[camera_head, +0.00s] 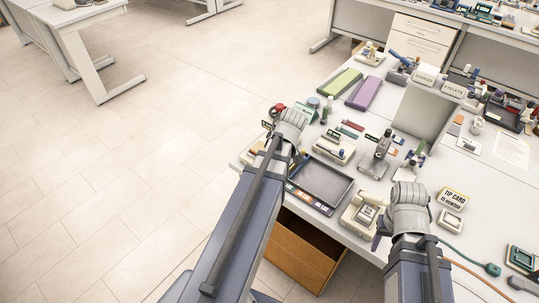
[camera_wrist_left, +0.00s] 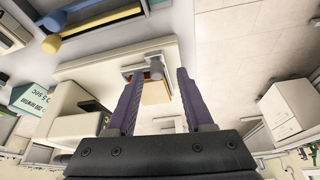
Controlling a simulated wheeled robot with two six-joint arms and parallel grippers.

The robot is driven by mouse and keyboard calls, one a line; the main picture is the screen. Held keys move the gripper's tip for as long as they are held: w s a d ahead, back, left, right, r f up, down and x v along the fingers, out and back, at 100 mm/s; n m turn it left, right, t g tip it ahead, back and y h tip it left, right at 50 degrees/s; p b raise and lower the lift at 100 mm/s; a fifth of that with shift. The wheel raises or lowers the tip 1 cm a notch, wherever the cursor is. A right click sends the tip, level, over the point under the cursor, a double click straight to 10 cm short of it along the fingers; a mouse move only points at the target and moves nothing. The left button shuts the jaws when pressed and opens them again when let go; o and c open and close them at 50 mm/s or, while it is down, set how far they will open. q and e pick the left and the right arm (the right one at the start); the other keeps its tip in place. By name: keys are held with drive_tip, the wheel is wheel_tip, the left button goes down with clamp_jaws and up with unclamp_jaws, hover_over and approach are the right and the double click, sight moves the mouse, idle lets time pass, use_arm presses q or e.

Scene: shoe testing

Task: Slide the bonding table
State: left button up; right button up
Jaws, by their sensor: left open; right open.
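Nothing in view is clearly labelled as the bonding table. In the left wrist view, a small grey device with a brown block (camera_wrist_left: 155,92) sits on a pale base, between and beyond the spread purple fingers of my left gripper (camera_wrist_left: 158,74). No contact shows. In the head view, the left wrist is over the left end of the bench and mostly hides that gripper's fingers. My right gripper (camera_head: 379,234) is low at the bench's front edge, beside a cream machine (camera_head: 362,213); its dark fingers are partly hidden by the wrist.
The white bench (camera_head: 330,215) is crowded. A dark tray (camera_head: 322,181), a microscope-like device (camera_head: 377,155), green (camera_head: 340,82) and purple (camera_head: 365,92) pads and a grey panel (camera_head: 424,112) stand on it. An orange-brown box (camera_head: 300,250) is below the front edge. Open floor lies left.

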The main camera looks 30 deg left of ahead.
use_arm(q)
drive_tip(key=p+v, duration=0.5)
drive_tip(key=v, duration=0.1)
drive_tip(key=shift+r, duration=0.3)
drive_tip(key=shift+s+d, duration=0.1)
drive_tip(key=shift+d, duration=0.05)
drive_tip(key=s+d+f+m+h+b, duration=0.1)
drive_tip(key=s+d+m, duration=0.2)
drive_tip(key=d+m, duration=0.3)
drive_tip(key=s+d+f+m+h+b, duration=0.1)
drive_tip(key=d+m, duration=0.5)
drive_tip(key=d, duration=0.7)
drive_tip(key=s+d+f+m+g+h+b, duration=0.1)
drive_tip(key=s+d+f+m, duration=0.2)
drive_tip(key=d+m, duration=0.4)
drive_tip(key=s+d, duration=0.1)
drive_tip(key=d, duration=0.1)
drive_tip(key=shift+s+d+f, duration=0.25)
drive_tip(key=shift+s+d, duration=0.1)
drive_tip(key=shift+a, duration=0.15)
